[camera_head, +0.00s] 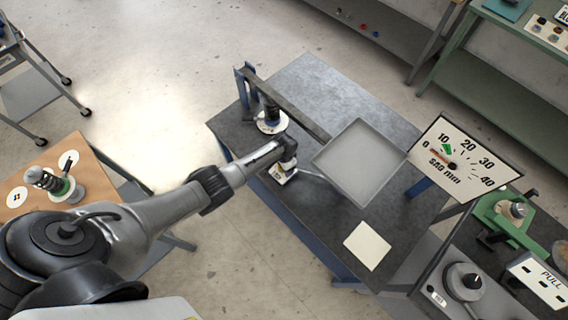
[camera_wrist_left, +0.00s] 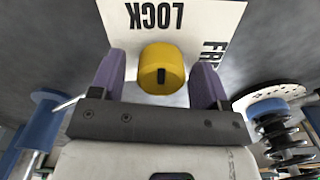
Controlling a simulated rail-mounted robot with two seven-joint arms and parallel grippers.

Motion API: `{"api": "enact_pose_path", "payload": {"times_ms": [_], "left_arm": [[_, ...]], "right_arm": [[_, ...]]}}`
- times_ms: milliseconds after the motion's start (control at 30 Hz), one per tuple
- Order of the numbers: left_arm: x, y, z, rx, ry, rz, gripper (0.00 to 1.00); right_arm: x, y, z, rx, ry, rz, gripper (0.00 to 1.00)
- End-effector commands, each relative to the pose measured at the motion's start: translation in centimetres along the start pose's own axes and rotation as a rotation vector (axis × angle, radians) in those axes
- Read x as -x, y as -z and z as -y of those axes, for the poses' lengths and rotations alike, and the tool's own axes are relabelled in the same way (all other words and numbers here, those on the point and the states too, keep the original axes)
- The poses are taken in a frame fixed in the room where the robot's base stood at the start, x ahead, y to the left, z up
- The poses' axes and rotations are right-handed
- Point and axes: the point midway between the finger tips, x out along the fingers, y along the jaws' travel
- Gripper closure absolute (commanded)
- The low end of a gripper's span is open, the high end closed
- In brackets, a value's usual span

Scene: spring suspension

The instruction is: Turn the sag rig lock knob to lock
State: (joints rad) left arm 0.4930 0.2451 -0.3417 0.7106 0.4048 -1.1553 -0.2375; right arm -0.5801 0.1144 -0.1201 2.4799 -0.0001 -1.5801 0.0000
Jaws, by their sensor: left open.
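The yellow lock knob (camera_wrist_left: 161,68) sits between the two purple fingers of my left gripper (camera_wrist_left: 158,78) in the left wrist view. The fingers are open, with a gap on each side of the knob. The knob has a dark slot at its lower middle. Behind it is a white label plate (camera_wrist_left: 215,15) with an upside-down LOCK and a partly hidden word starting FR. In the head view my left gripper (camera_head: 285,152) is over the sag rig table, and the label plate (camera_head: 284,175) is partly covered by it. My right gripper is not in view.
The rig's grey tray (camera_head: 357,165) and its sag mm dial board (camera_head: 462,158) stand to the right of my left gripper. A spring unit (camera_head: 270,120) stands close behind it; its coils show in the left wrist view (camera_wrist_left: 285,135). A blank card (camera_head: 367,246) lies on the table.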

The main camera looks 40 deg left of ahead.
Motion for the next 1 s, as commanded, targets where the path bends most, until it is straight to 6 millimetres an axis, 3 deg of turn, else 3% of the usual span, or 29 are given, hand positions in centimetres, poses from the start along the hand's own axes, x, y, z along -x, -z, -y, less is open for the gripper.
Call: {"api": "enact_pose_path", "payload": {"times_ms": [167,700,1000], "left_arm": [[1.4,0.0,0.1,-0.001,0.001,-0.002,0.31],[10.9,0.0,0.1,0.0,0.002,-0.002,0.31],[13.5,0.0,0.0,0.0,0.0,0.0,0.31]], "right_arm": [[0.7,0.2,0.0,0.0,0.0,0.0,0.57],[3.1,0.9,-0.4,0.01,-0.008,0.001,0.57],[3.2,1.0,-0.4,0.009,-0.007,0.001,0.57]]}}
